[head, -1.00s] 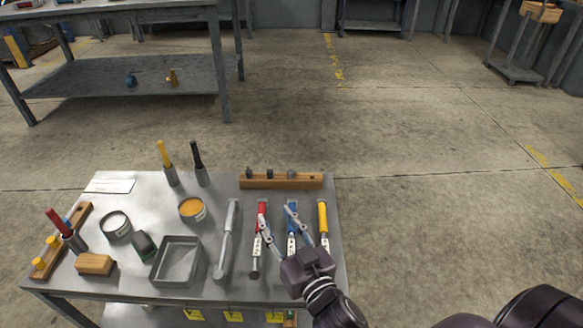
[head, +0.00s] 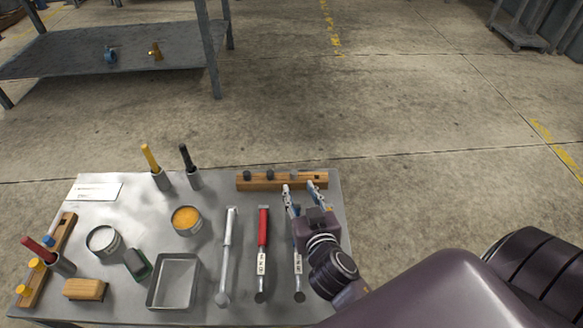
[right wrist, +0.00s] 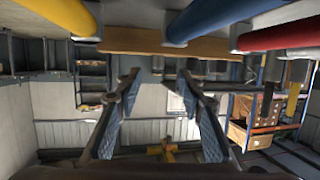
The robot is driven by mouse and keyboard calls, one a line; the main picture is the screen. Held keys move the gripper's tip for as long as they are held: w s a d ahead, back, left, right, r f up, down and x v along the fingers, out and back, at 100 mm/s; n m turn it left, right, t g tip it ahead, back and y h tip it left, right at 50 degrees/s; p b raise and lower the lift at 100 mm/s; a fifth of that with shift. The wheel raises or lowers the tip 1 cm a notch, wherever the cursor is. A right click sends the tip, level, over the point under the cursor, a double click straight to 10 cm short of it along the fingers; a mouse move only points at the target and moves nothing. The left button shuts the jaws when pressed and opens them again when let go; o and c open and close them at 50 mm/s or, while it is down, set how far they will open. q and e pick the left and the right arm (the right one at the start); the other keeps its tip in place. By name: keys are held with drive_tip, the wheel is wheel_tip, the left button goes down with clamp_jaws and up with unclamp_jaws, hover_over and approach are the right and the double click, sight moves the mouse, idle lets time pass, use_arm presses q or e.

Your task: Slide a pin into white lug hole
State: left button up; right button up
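The white-handled tool (head: 230,228) lies on the table, with a round end (head: 222,299) toward the front; I cannot make out a hole in it. Several short dark pins (head: 247,175) stand in the wooden block (head: 256,185) at the table's back edge. My right gripper (head: 300,188) is open, at the block's right part, over the tools' far ends. In the right wrist view its two fingers (right wrist: 157,82) are spread with nothing between them. My left gripper is not in view.
A red-handled tool (head: 263,227) lies right of the white one; blue and yellow handles show in the right wrist view. A grey tray (head: 152,292), round tins (head: 186,220), a small wood block (head: 85,289) and upright handles (head: 150,158) fill the left.

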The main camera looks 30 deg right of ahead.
sight(295, 175)
drive_tip(key=x, duration=0.6)
drive_tip(key=shift+w+d+b, duration=0.15)
drive_tip(key=shift+d+b, duration=0.05)
drive_tip(key=shift+b, duration=0.2)
clamp_jaws()
